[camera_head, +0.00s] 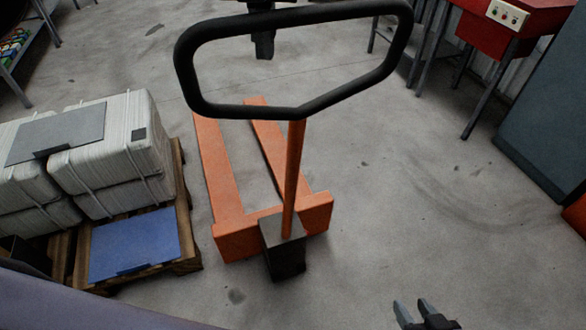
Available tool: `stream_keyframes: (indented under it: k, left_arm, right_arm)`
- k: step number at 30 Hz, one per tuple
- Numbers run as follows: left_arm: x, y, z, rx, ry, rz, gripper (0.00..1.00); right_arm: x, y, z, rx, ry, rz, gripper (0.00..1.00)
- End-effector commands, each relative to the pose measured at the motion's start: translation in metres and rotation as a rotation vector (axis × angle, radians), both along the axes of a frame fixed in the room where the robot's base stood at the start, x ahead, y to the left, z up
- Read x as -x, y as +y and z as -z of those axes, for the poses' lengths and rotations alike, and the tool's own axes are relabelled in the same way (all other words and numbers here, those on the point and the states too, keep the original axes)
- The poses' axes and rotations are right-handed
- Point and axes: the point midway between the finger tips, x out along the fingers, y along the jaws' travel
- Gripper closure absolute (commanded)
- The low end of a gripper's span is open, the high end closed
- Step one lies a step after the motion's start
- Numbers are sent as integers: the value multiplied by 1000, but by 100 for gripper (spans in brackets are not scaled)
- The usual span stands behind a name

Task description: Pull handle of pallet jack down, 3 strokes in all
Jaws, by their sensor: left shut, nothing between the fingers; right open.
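The orange pallet jack (227,192) stands on the floor at the middle, its two forks pointing away from me. Its orange shaft (293,170) rises from a dark base toward me and ends in a black loop handle (345,98), large and close in the upper middle. The handle looks raised. My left gripper (264,50) is the dark shape at the top, seen through the loop; it is shut and empty, and I see no contact with the handle. My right gripper (421,307) is open and empty at the bottom edge, low and right of the jack.
A wooden pallet (184,220) with white wrapped stacks (118,160) and a blue sheet (135,243) stands close left of the jack. A red control box (508,14) on legs and a grey-green cabinet (545,110) are at the right. The floor right of the jack is clear.

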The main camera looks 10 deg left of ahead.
Motion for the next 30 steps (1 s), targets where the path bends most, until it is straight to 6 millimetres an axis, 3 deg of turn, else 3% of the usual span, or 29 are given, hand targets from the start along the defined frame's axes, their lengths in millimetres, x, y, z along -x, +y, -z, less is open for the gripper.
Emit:
stream_keyframes:
  k: [9,13,24,30]
  left_arm:
    - [-39,22,-13,-1,4,-1,100]
    - [-52,30,-11,0,3,-1,100]
    - [-57,33,-8,-1,1,0,100]
    - [-39,23,1,0,-1,3,100]
  right_arm:
    - [0,0,-52,0,0,0,57]
    - [0,0,-56,0,0,0,57]
    - [0,0,-54,0,0,0,57]
    - [0,0,-31,0,0,0,57]
